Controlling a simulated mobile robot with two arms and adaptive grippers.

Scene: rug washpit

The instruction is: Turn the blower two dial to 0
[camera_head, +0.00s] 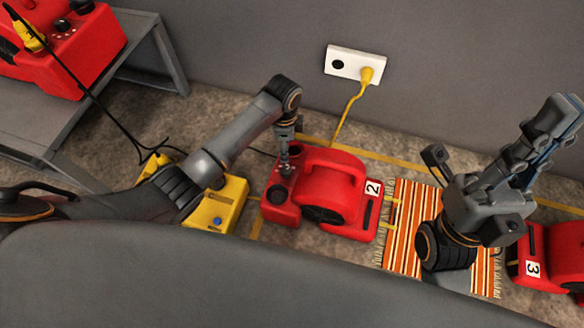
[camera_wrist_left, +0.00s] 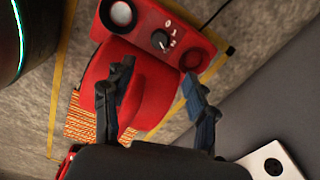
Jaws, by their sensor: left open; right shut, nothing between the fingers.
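Blower two (camera_head: 335,180) is the red blower marked 2, on the floor in the middle of the head view. Its dial (camera_wrist_left: 160,40) is a black knob with a white mark, on the red control panel in the left wrist view. White digits, with 0 and 1 legible, stand beside the knob; I cannot tell the setting surely. My left gripper (camera_head: 285,165) is over that panel and hides the dial there. In the wrist view its fingers (camera_wrist_left: 157,72) are open, with the dial just beyond their tips, not between them. My right gripper (camera_head: 562,118) is shut and empty at the right.
A yellow box (camera_head: 217,205) stands left of blower two. A striped rug (camera_head: 402,215) lies to its right, then blower three (camera_head: 560,250). A wall socket (camera_head: 345,64) holds a yellow plug and cord. Another red machine (camera_head: 65,50) sits on a grey bench (camera_head: 150,55).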

